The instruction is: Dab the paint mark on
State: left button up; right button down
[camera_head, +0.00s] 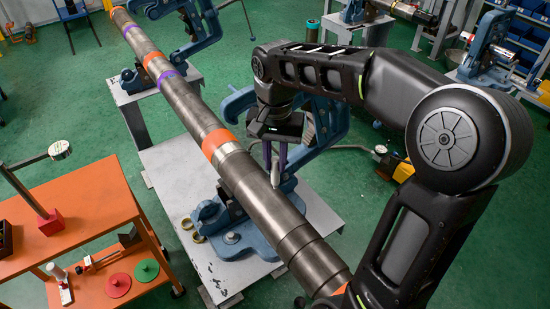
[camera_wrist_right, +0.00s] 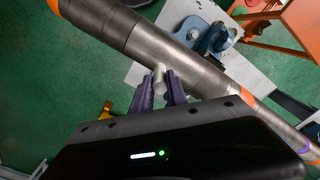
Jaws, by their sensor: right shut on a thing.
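My right gripper (camera_head: 274,160) is shut on a pale grey paint marker (camera_head: 275,177), held tip down just right of the pipe in the head view. In the right wrist view, the gripper's purple fingers (camera_wrist_right: 160,92) flank the marker (camera_wrist_right: 159,76), whose end overlaps the pipe (camera_wrist_right: 190,66); I cannot tell whether they touch. The long dark steel pipe (camera_head: 262,192) runs diagonally through the head view and carries orange and purple bands. A blue vise (camera_head: 228,240) supports it on a grey table. My left gripper is not in view.
An orange cart (camera_head: 75,215) at left carries a dial stand, a red disc (camera_head: 118,285) and a green disc (camera_head: 146,270). Another blue vise (camera_head: 205,30) stands further back along the pipe. The grey tabletop (camera_head: 175,165) has bare room left of the pipe.

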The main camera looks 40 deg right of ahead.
aim_at(276, 183)
notch_tip(276, 183, down, 4)
jog(key=b, duration=0.3)
jog(key=shift+f, duration=0.1)
jog(key=shift+f+b, duration=0.55)
jog(key=shift+f, duration=0.2)
jog(key=shift+s+f+b, duration=0.15)
jog(key=shift+f+b, duration=0.15)
jog(key=shift+f, duration=0.1)
dwell(1.6)
jog(key=shift+r+p, duration=2.75)
jog(key=shift+r, duration=0.8)
